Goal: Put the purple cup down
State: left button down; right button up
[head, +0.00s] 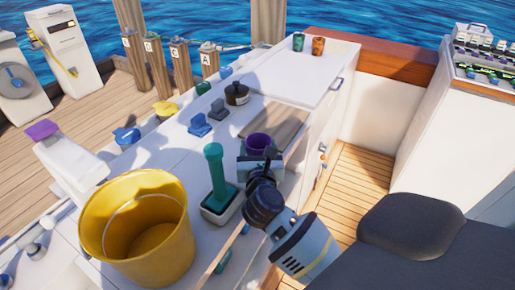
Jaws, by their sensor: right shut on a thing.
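The purple cup (258,142) is near the middle of the head view, upright, by the near end of a brown board set in the white counter. My right gripper (259,163) is shut on the cup, its arm reaching in from the lower right. The gripper hides the cup's lower part, so I cannot tell whether its base touches the surface. My left gripper is not in view.
A green-handled tool in a holder (217,180) and a yellow bucket (137,225) stand left of my right gripper. A dark pot (237,94) and blue blocks (209,117) are behind. The brown board (277,122) looks bare. Two cans (318,45) stand at the far end.

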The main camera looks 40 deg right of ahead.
jog(key=o, duration=1)
jog(key=shift+f, duration=0.1)
jog(key=shift+r, duration=0.3)
jog(key=v, duration=1.2)
jog(key=shift+a+f+b, duration=0.1)
jog(key=shift+b, duration=0.25)
